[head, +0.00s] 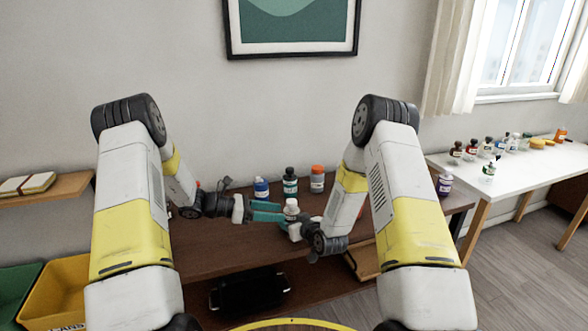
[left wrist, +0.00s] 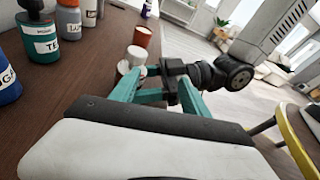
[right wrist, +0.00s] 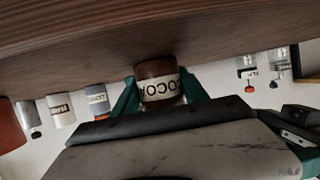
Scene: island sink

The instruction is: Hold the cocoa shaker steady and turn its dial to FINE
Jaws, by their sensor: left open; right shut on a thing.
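The cocoa shaker (head: 291,208) stands near the front middle of the brown table, with a pale top in the head view. In the right wrist view it is a brown jar (right wrist: 157,70) with a white COCOA label, upside down in the picture. My right gripper (right wrist: 158,92) is shut on it, a teal finger on either side. My left gripper (head: 272,212) is open, its teal fingers close to the shaker's left side; it also shows in the left wrist view (left wrist: 168,78). I cannot tell whether they touch it. The dial setting is not readable.
Behind the shaker stand a blue bottle (head: 261,188), a dark green bottle (head: 290,183) and an orange-capped jar (head: 317,180). A black item (head: 250,288) lies on the lower shelf. A white table (head: 500,165) at right holds several small jars. Yellow (head: 60,290) and green bins stand at left.

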